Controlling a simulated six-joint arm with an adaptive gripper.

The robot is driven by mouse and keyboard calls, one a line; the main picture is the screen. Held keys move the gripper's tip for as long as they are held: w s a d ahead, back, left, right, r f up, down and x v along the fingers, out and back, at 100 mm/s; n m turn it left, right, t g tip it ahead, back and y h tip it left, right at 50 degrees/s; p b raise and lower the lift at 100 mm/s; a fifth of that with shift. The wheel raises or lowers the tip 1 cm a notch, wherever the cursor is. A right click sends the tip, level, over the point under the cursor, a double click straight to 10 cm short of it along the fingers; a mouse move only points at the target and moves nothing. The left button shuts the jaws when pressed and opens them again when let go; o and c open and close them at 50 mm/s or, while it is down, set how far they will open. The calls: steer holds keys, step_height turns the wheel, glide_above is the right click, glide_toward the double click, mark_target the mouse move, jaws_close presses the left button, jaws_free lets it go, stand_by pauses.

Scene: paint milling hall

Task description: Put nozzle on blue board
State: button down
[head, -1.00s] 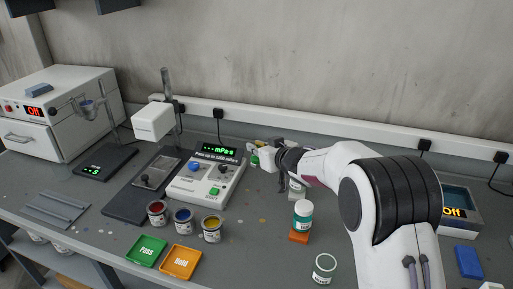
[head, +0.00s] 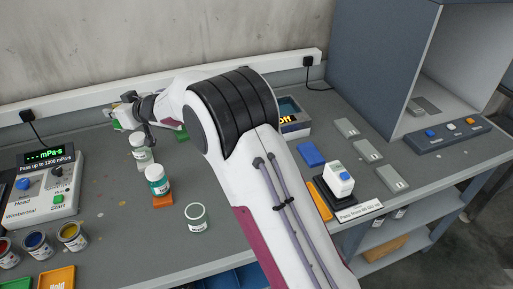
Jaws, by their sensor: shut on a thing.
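My gripper (head: 124,114) is at the back left of the bench, near the wall, at the far end of my arm. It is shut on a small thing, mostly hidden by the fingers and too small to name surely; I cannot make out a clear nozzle. Some white and green shows right by the fingers. The blue board (head: 311,154) lies flat and bare on the bench, right of my arm and well apart from my gripper.
A white-capped jar (head: 139,151), a teal jar (head: 157,180) on an orange block and another jar (head: 196,218) stand left of my arm. Grey plates (head: 368,151), a white device (head: 339,181) and a grey booth (head: 385,60) are at right. A tester (head: 45,187) stands left.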

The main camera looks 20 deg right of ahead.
steer(key=s+d+r+m+t+h, duration=0.1)
steer(key=d+r+m+h, duration=0.15)
steer(key=d, duration=1.65)
steer(key=d+r+m+t+h, duration=0.1)
steer(key=d+m+t+h, duration=0.2)
steer(key=d, duration=1.5)
steer(key=s+d+f+m+h, duration=0.2)
steer(key=s+d, duration=0.7)
steer(key=s+d+f+m+g+h, duration=0.1)
steer(key=s+d+f+m+h, duration=0.1)
steer(key=s+d, duration=0.7)
steer(key=shift+d+h, duration=0.6)
steer(key=shift+h, duration=0.05)
steer(key=shift+s, duration=0.1)
step_height(320, 180, down, 6)
